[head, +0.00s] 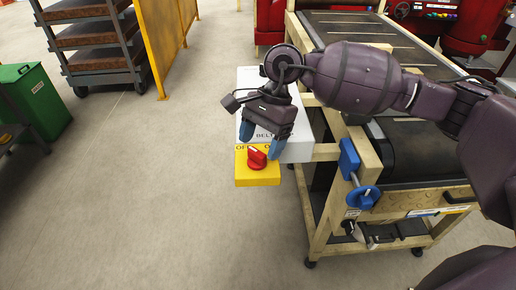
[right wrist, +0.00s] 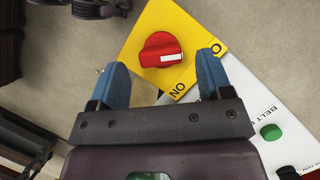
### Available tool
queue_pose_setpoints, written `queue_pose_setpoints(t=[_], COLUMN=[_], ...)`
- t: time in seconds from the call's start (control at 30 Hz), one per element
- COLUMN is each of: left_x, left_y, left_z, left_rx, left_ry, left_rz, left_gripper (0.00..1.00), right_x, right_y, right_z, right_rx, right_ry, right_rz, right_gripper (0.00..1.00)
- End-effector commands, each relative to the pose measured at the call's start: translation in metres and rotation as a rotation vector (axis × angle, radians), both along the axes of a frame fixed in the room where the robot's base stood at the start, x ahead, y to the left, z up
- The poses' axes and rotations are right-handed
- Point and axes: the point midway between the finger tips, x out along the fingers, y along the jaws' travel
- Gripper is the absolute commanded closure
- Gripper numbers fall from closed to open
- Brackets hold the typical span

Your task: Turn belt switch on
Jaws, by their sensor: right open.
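The belt switch is a red rotary knob (head: 257,159) with a white mark, set on a yellow plate (head: 258,181) at the front of a white box labelled BELT (head: 299,149). My right gripper (head: 260,146) is open, with its blue fingertips just above and around the knob in the head view. In the right wrist view the knob (right wrist: 161,50) lies between and slightly beyond the two fingers (right wrist: 162,78), with no visible contact. The white mark points toward the right finger. The letters ON show near that finger. My left gripper is not in view.
A wooden-framed conveyor (head: 355,192) with a blue clamp (head: 366,197) stands right of the switch box. A green bin (head: 32,102), a shelf rack (head: 97,42) and a yellow panel (head: 165,40) are at the left. The floor in front is clear.

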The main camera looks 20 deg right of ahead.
Motion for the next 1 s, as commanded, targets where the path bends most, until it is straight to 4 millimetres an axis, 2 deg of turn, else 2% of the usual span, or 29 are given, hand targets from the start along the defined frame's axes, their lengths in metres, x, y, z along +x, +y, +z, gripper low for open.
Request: queue_pose_setpoints(t=[0.2, 0.57, 0.9, 1.0], left_x=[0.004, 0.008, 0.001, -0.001], left_y=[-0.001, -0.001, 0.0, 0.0], left_z=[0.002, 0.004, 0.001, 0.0], left_rx=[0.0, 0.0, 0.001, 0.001], left_ry=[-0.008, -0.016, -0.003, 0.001], left_rz=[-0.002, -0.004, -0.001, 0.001], left_gripper=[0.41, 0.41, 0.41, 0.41], right_x=[-0.004, -0.004, -0.004, -0.004], right_y=[0.007, 0.008, 0.008, 0.008], right_z=[-0.018, -0.022, -0.021, -0.021], right_rx=[0.0, 0.001, 0.0, 0.001], right_ry=[0.0, 0.001, 0.0, 0.001], right_rz=[-0.001, -0.001, -0.001, -0.003], right_gripper=[0.28, 0.28, 0.77, 0.77])
